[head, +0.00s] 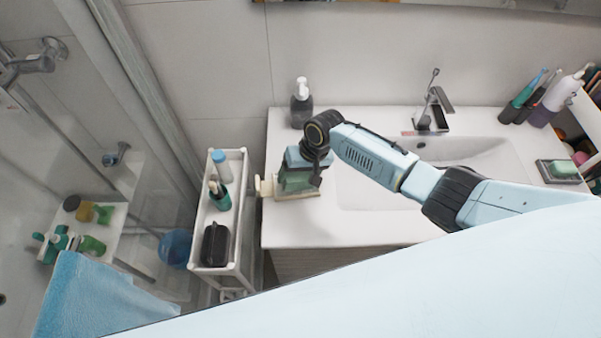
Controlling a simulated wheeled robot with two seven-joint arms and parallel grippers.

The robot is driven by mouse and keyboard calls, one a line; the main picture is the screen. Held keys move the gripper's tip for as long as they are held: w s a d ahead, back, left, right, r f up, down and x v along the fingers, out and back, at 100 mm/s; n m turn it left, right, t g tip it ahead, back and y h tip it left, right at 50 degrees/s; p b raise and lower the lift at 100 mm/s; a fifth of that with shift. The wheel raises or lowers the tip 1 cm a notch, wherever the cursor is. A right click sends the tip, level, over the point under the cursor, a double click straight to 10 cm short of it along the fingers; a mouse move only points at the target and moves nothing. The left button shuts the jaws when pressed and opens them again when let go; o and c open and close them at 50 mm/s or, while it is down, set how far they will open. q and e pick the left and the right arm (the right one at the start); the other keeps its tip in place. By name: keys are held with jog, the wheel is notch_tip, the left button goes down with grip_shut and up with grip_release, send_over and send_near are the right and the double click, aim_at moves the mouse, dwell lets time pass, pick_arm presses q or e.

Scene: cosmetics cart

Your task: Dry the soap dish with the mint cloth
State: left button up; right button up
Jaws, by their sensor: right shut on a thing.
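My right arm reaches in from the right across the basin. Its right gripper (296,178) points down at the left end of the white counter, shut on a muted green thing (295,185) that looks like the mint cloth. My wrist partly covers it, and its exact shape is hard to tell. A pale beige edge shows beneath it, with a white knob-like part at its left. A dark, shallow dish (545,172) that looks like the soap dish lies at the counter's right end, with a green soap bar (564,169) on it. My left gripper is not in view.
A dark pump bottle (301,106) stands behind my wrist. The faucet (435,107) and basin (400,185) are in the middle. A white cart (241,215) with toiletries stands left of the counter. Bottles and brushes (540,98) crowd the back right. A blue towel (95,300) hangs lower left.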

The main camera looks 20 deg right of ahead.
jog(key=shift+w+a, duration=0.15)
jog(key=shift+a, duration=0.6)
jog(key=shift+s+d, duration=0.15)
jog(key=shift+d, duration=0.45)
jog(key=shift+s+d, duration=0.15)
jog(key=shift+d, duration=0.4)
jog(key=shift+r, duration=3.45)
